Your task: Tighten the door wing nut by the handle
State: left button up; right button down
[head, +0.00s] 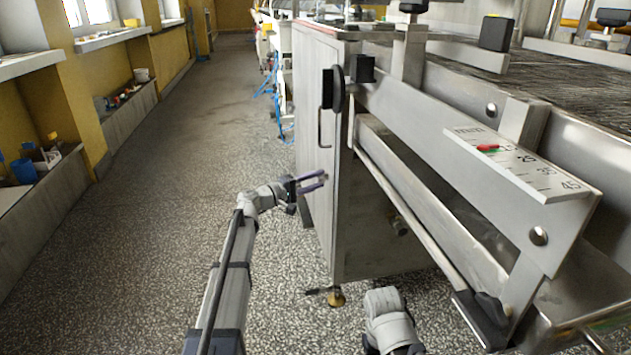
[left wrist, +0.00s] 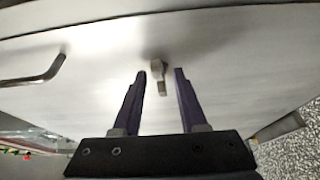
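The wing nut (left wrist: 158,72) shows in the left wrist view as a small metal piece on the pale metal door (left wrist: 230,60), its lower wing pointing down in the picture. My left gripper (left wrist: 160,76) is open, with its two dark purple fingers pointing at the door. The nut appears between the fingertips, with a gap on both sides; how deep it sits between them I cannot tell. The bent door handle (left wrist: 40,74) is to the left. In the head view my left gripper (head: 312,181) is beside the door (head: 312,100), below the handle (head: 322,128); the nut cannot be made out there. My right gripper is out of view.
The steel machine (head: 480,130) with a scale plate (head: 520,165) fills the right side. The speckled floor (head: 150,220) left of the door is clear, up to a ledge along the yellow wall.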

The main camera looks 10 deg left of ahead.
pick_arm(q)
jog(key=v, duration=0.7)
jog(key=shift+s+a, duration=0.3)
